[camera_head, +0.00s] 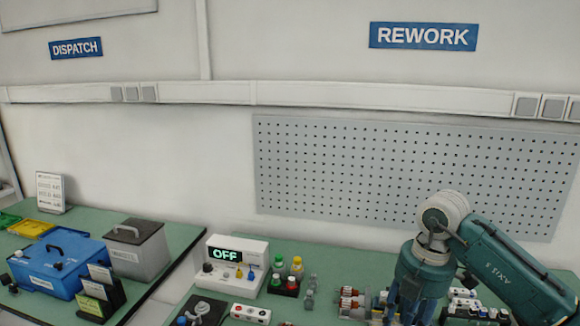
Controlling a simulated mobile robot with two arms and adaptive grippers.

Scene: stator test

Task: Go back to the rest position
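My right arm (500,262) comes in from the right, and its wrist (420,285) points down over the green rework bench (335,258). The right fingertips are hidden or below the picture's lower edge, so I cannot tell whether that gripper is open or holds anything. Red-and-metal parts (350,298) lie just left of the wrist, partly covered by it. My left arm and gripper are not in view.
Dark connector blocks (470,310) sit right of the wrist. The dispatch bench holds a blue box (58,262) and grey bin (138,248). A pegboard (410,175) hangs behind.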

